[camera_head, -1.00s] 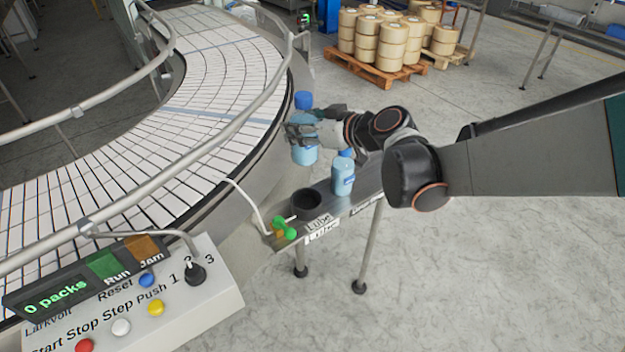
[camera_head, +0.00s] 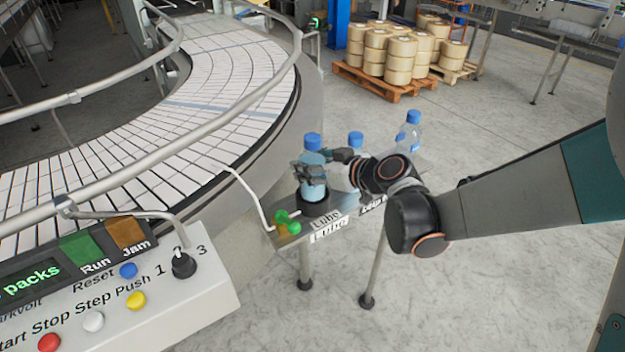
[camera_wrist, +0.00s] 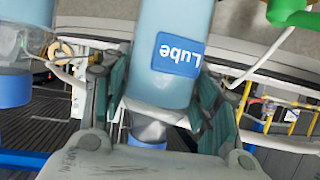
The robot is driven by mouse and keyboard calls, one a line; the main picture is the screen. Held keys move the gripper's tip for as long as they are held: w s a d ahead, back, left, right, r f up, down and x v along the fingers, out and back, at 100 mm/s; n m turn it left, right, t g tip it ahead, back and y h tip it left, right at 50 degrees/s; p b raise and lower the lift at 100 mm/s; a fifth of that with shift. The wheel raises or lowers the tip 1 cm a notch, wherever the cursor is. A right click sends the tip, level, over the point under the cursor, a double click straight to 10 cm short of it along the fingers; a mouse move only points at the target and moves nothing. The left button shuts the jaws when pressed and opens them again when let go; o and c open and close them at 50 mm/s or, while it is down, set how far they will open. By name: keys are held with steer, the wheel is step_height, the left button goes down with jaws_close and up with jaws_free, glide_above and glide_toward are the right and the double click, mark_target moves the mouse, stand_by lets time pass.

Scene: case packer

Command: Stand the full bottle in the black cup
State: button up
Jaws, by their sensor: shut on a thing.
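A light blue bottle with a blue cap (camera_head: 312,186) is upright in my gripper (camera_head: 313,162), whose fingers are closed around its upper part. The black cup (camera_head: 315,209) stands on the narrow metal shelf. The bottle's lower end is at the cup's mouth and looks to be inside the rim; I cannot tell whether it rests on the cup's bottom. In the wrist view the held bottle (camera_wrist: 170,85) shows a blue "Lube" label between the two fingers, its cap towards the bottom of the picture. The cup cannot be made out there.
Another blue-capped bottle (camera_head: 355,142) stands behind my gripper, partly hidden. A clearer bottle (camera_head: 409,136) stands farther right on the shelf. A green valve (camera_head: 287,221) sits left of the cup. The curved conveyor (camera_head: 225,110) and control panel (camera_head: 120,290) lie to the left.

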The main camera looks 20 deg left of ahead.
steer(key=shift+f+b, duration=1)
steer(key=shift+f, duration=0.8)
steer(key=shift+f, duration=0.15)
steer(key=o, duration=1.4)
